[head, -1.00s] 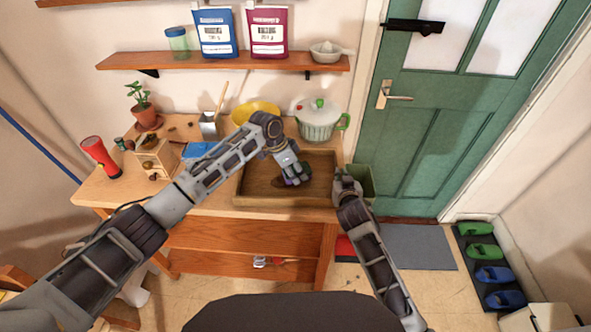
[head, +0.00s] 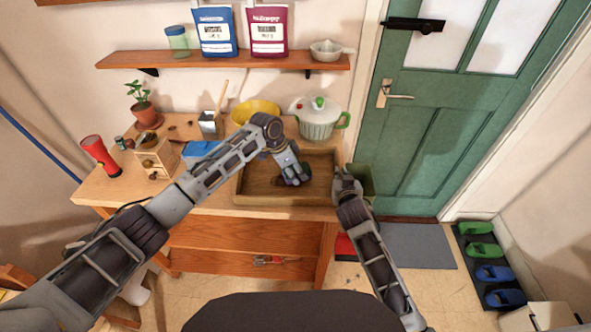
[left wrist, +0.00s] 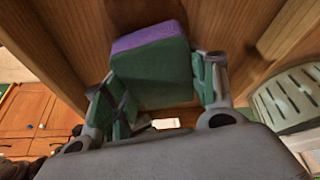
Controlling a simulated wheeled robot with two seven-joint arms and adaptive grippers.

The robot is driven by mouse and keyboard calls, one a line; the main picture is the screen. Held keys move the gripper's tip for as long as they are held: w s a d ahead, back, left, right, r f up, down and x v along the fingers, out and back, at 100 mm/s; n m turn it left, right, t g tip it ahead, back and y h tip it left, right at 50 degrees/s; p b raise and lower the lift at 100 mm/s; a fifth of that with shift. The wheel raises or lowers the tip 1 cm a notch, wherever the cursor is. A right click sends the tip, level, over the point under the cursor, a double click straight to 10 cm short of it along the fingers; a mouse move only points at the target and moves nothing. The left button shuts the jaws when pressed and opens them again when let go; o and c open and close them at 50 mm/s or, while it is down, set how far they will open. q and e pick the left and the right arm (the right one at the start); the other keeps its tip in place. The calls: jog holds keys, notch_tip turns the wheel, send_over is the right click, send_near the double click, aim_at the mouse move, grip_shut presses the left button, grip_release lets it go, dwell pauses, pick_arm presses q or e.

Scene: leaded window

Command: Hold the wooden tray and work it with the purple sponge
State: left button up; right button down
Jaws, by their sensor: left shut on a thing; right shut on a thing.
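The wooden tray (head: 262,201) lies on the bench top, right of its middle. The purple sponge (left wrist: 148,38) shows in the left wrist view as a block with a purple strip and a larger dark green face. My left gripper (head: 295,179) is shut on the sponge, low inside the tray. Its fingers sit on either side of the sponge in the left wrist view (left wrist: 155,88). In the head view the fingers hide most of the sponge. My right gripper (head: 346,183) is shut on the tray's right rim; the exact contact is hard to see.
A lidded white pot (head: 318,120) and a yellow bowl (head: 256,110) stand behind the tray. A blue item (head: 203,149), a small wooden drawer box (head: 156,160) and a red torch (head: 98,154) are to the left.

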aim_at(277, 178)
pick_arm(q)
jog(key=shift+f, duration=0.6)
dwell(0.4)
jog(key=shift+a, duration=0.1)
jog(key=shift+w+a, duration=0.1)
jog(key=shift+a, duration=1.6)
jog(key=shift+a, duration=0.1)
jog(key=shift+a+f, duration=0.2)
jog(key=shift+a, duration=1.5)
jog(key=shift+a, duration=0.1)
jog(key=shift+a, duration=0.15)
jog(key=shift+w+a, duration=0.1)
jog(key=shift+a, duration=1.45)
